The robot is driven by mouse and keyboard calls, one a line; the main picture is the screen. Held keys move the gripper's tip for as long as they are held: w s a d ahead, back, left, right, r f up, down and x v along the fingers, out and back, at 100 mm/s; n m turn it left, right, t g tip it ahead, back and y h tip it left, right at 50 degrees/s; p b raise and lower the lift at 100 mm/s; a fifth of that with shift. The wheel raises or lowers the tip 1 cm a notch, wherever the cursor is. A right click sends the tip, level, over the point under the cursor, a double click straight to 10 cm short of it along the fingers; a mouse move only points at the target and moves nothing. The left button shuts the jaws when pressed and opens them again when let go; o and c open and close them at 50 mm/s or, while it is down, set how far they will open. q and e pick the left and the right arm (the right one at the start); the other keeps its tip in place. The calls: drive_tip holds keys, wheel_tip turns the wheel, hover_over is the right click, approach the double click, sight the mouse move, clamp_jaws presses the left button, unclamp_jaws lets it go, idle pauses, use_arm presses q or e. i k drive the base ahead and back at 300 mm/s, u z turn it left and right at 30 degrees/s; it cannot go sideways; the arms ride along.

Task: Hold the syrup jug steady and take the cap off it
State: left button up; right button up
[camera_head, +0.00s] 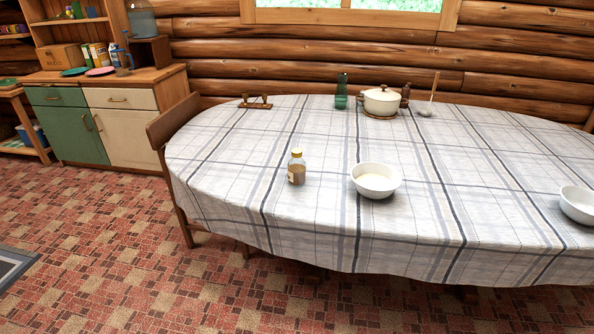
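A small syrup jug (297,173) of clear glass with brown contents stands upright on the table, left of the nearer white bowl. A yellowish cap (296,153) sits on its top. The jug stands a short way in from the table's front edge. Neither of my grippers shows in the head view, and nothing touches the jug.
The oval table (230,190) has a checked cloth. A white bowl (376,181) stands right of the jug, another bowl (578,203) at the far right. A lidded pot (381,101) and a green bottle (342,88) stand at the back. A wooden chair (172,122) is at the left end.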

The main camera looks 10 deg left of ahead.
sight(296, 168)
drive_tip(key=k, duration=0.55)
drive_tip(key=u, duration=1)
drive_tip(key=i, duration=2.1)
drive_tip(key=z, duration=0.85)
